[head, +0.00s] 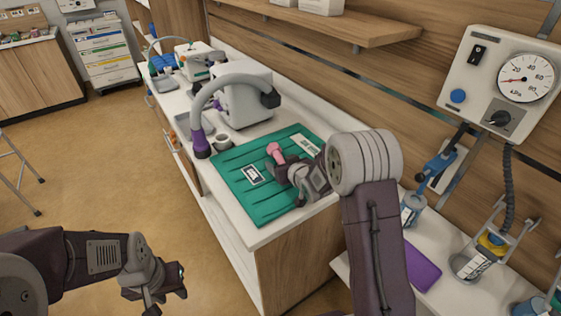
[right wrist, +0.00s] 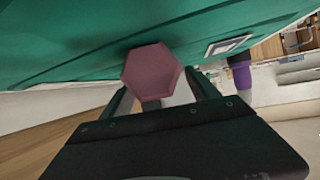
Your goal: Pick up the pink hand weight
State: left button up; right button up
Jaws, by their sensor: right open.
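The pink hand weight (head: 274,150) lies on the green mat (head: 236,195) on the white counter. My right gripper (head: 288,166) is right at it and hides part of it. In the right wrist view one hexagonal pink end of the weight (right wrist: 152,70) faces the camera. The open fingers of my right gripper (right wrist: 160,98) show on either side behind that end. Whether they touch the weight is hidden. My left gripper (head: 166,293) hangs over the floor at the lower left, away from the counter, and its jaw opening is unclear.
A white machine (head: 245,100) with a grey hose and purple end stands behind the mat, beside a small cup (head: 223,140). White labels lie on the mat. A gauge panel (head: 505,82) hangs at the right above bottles and a purple item (head: 422,266).

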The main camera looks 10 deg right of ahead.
aim_at(281, 160)
jog(key=shift+w+f, duration=0.25)
jog(key=shift+w, duration=0.1)
jog(key=shift+s+r, duration=0.1)
jog(key=shift+s+a, duration=0.1)
jog(key=c, duration=0.5)
jog(key=shift+r, duration=0.1)
grip_shut()
jog(key=r, duration=0.4)
jog(key=shift+w+p, duration=0.2)
jog(key=shift+p, duration=0.1)
jog(key=d+r+p+v, duration=0.1)
jog(key=d+v, duration=0.1)
jog(key=v, duration=1.1)
jog(key=shift+p, duration=0.35)
